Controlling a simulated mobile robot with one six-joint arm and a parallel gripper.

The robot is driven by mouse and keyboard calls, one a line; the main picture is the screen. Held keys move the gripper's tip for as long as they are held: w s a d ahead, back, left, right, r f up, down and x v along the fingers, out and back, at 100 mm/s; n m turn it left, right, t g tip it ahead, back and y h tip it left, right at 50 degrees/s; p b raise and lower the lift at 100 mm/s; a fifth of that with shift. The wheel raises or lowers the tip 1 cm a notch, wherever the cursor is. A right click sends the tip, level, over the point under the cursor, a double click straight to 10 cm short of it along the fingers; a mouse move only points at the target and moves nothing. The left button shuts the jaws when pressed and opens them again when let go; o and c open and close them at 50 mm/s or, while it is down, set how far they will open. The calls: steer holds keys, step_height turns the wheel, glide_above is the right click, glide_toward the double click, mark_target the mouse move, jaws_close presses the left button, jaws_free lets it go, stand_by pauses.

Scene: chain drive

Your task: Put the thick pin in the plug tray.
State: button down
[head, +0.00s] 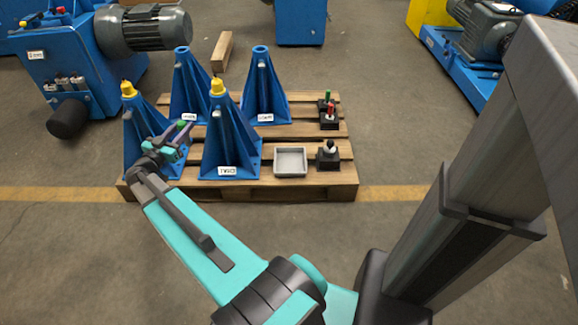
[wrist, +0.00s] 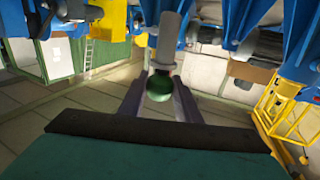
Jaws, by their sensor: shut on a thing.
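My gripper (head: 178,133) is between the front left and front middle blue stands. It is shut on a green-ended pin (head: 181,124). In the wrist view, the pin's green ball end (wrist: 159,88) sits between the two fingers (wrist: 158,100), and a grey shaft runs up from it. I cannot tell from its size whether this is the thick pin. A shallow grey square tray (head: 290,175), which looks empty, lies on the pallet, right of the front middle stand and apart from my gripper.
The front left stand (head: 140,130) and front middle stand (head: 228,145) have yellow tops. Two more blue stands (head: 187,90) (head: 264,90) are behind. Right of the tray is a black block (head: 328,163) with a knob. Green and red pins (head: 330,105) stand behind it. The wooden pallet (head: 300,190) carries all these.

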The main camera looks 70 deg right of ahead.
steer(key=s+d+f+m+g+y+b, duration=0.1)
steer(key=s+d+f+m+g+b, duration=0.1)
steer(key=s+d+f+g+b, duration=0.2)
steer(key=s+d+f+m+g+b, duration=0.3)
steer(key=s+d+f+b, duration=0.7)
steer(key=s+d+f, duration=0.7)
steer(key=s+d, duration=0.6)
steer(key=d, duration=0.1)
steer(key=shift+s+f+g+y, duration=0.15)
steer(key=shift+s+g+y, duration=0.2)
steer(key=shift+g+y, duration=0.05)
steer(key=shift+f+b, duration=1.1)
steer(key=shift+f, duration=1.35)
steer(key=shift+f, duration=0.1)
steer(key=shift+f+b, duration=1.1)
steer(key=shift+f, duration=1.3)
steer(key=shift+f, duration=0.15)
steer(key=c, duration=1.3)
jaws_free()
